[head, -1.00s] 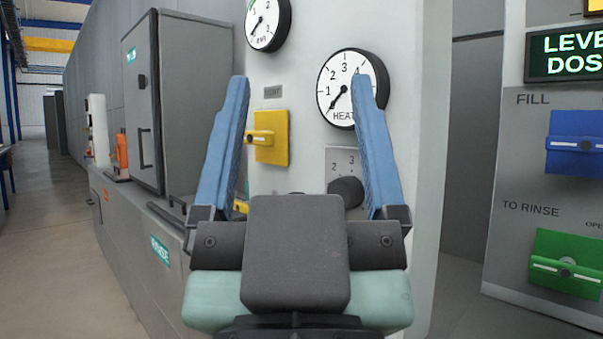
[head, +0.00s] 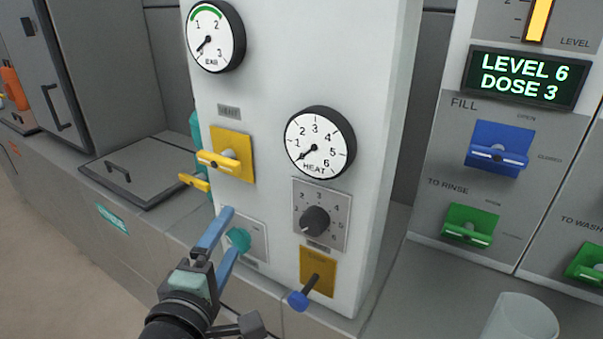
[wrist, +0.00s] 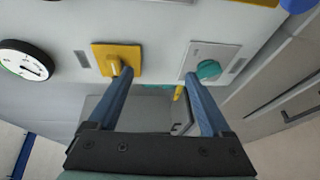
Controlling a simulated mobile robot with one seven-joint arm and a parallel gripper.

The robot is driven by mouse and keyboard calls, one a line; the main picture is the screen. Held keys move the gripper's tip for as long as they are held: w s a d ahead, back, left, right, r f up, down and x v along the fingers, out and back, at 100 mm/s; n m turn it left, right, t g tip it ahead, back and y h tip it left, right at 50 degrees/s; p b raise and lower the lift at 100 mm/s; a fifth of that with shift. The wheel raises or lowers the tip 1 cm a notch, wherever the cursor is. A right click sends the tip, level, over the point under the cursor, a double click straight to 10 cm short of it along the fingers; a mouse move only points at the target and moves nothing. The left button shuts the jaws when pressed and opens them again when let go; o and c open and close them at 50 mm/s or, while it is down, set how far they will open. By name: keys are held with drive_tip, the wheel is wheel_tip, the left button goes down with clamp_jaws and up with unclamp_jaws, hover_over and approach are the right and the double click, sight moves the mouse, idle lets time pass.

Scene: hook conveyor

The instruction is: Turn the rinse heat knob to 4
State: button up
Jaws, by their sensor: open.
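The black heat knob (head: 315,221) sits on a grey numbered plate (head: 337,200) on the white column, below the round HEAT gauge (head: 319,143). The plate's small label is unreadable, and I cannot tell where the knob's pointer aims. The gauge needle points to the lower left, at the bottom of its scale. My gripper (head: 230,232) is open, in the lower left of the head view, left of and below the black knob and apart from it. In the wrist view my gripper (wrist: 158,76) is open with nothing held; the black knob is not seen there.
A teal knob (head: 238,240) is close by my fingers; it shows in the wrist view (wrist: 208,70) beside the right finger. A yellow lever plate (head: 233,155) is up left. A blue-tipped lever (head: 299,299) sticks out below the black knob. A clear cup (head: 520,318) stands lower right.

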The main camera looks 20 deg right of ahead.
drive_tip(key=s+d+n+g+h+p, duration=0.1)
drive_tip(key=s+n+g+h+p, duration=0.25)
drive_tip(key=n+p, duration=0.35)
drive_tip(key=n+h+p, duration=0.3)
drive_tip(key=n+p, duration=0.4)
drive_tip(key=p, duration=0.2)
approach(310, 226)
drive_tip(key=shift+y, duration=0.25)
drive_tip(key=p+x, duration=0.1)
drive_tip(key=x, duration=0.8)
drive_tip(key=shift+w+d+r+p, duration=0.15)
drive_tip(key=shift+d+r+p, duration=0.1)
drive_tip(key=shift+p, duration=0.1)
clamp_jaws()
drive_tip(key=shift+m, duration=0.4)
